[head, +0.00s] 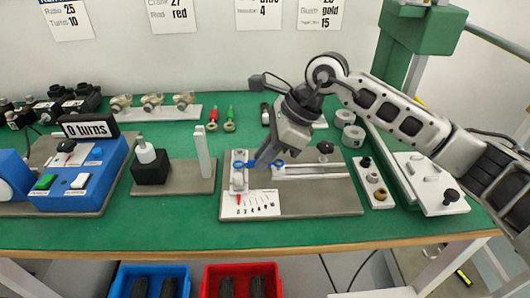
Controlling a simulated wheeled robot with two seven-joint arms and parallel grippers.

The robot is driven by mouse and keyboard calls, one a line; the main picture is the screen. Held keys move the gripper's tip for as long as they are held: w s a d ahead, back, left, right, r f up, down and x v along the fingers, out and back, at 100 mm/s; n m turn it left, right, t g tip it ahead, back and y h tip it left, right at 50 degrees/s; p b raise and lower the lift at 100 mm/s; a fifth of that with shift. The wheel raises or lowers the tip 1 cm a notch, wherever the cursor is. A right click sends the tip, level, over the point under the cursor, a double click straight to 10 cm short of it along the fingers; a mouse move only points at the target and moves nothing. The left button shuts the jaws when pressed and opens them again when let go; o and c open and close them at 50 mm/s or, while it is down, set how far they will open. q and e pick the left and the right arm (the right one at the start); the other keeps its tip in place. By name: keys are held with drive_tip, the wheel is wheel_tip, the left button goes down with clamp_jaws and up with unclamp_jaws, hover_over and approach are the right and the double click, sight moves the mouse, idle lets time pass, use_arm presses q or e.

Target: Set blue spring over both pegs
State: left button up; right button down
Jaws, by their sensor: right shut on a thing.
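The blue spring (251,164) shows as blue loops on both sides of my right gripper's tips, just above the grey base plate (300,205). My right gripper (266,160) comes in from the right, points down and left, and is shut on the spring. The spring's left end is beside the white upright block (239,172) above the scale card (250,205). A white rail (310,172) lies to the right on the same plate. The two pegs are too small or hidden by the gripper to make out, so I cannot tell whether either loop is over one. My left gripper is out of view.
A red-handled part (213,117) and a green one (229,119) stand behind. Left are a grey base with a white post (203,155) and a blue counter box (85,180). A white strip with knobs (373,182) stands right. Blue and red bins are below the front edge.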

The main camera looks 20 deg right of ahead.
drive_tip(key=shift+f, duration=0.2)
idle(0.4)
drive_tip(key=shift+f+b, duration=0.25)
drive_tip(key=shift+b, duration=0.2)
drive_tip(key=shift+f, duration=0.1)
drive_tip(key=shift+f+b, duration=0.15)
drive_tip(key=shift+b, duration=0.2)
drive_tip(key=c, duration=1.3)
unclamp_jaws()
